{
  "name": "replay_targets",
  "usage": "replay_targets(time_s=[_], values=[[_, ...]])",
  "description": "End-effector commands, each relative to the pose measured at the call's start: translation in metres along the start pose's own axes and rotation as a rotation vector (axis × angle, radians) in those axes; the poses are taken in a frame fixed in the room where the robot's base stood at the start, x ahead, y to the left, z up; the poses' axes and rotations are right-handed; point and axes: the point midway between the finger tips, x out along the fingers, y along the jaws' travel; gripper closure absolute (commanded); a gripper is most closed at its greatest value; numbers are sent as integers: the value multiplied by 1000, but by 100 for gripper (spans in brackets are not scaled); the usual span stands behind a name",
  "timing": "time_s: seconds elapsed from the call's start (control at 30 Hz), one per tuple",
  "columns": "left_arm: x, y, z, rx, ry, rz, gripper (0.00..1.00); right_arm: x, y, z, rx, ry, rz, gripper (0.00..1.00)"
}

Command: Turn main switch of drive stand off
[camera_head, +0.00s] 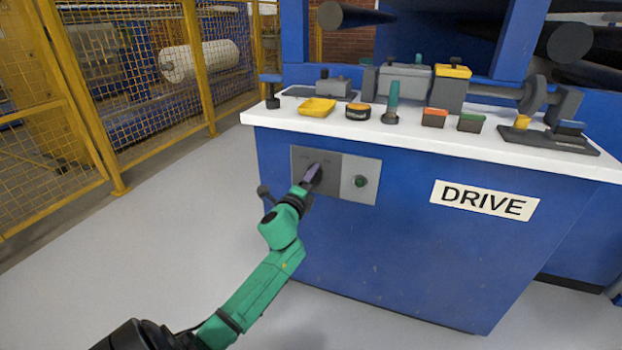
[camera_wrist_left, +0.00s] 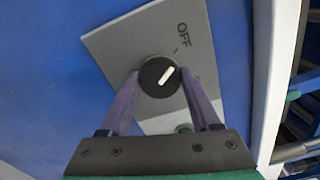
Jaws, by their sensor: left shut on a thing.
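The drive stand (camera_head: 400,240) is a blue cabinet with a white top and a DRIVE sign. Its grey switch plate (camera_head: 359,165) sits on the upper front. In the left wrist view, the main switch (camera_wrist_left: 154,76) is a round black knob with a white pointer line. The line points up and right, roughly toward the tick under the OFF label (camera_wrist_left: 183,38). My left gripper (camera_head: 313,175) is at the plate, its purple fingers on both sides of the knob and shut on it. They hide the knob in the head view. My right gripper is out of view.
A green button (camera_head: 360,181) is right of the switch. Small tools, yellow, red and green boxes (camera_head: 317,107) stand on the white top. Dark rollers (camera_head: 570,42) are behind. A yellow mesh fence (camera_head: 160,80) stands at left. The grey floor (camera_head: 170,225) is clear.

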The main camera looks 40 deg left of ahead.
Motion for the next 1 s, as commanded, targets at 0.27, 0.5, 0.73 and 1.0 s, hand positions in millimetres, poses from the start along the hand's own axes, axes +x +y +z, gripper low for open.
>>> replay_targets(time_s=[0.27,0.5,0.73,1.0], values=[[0,3,-1,-10,2,5,92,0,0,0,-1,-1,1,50],[0,2,-1,-9,2,4,6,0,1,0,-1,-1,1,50],[0,1,0,-7,1,2,6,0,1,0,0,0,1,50],[-27,0,0,-9,2,5,6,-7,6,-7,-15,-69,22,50]])
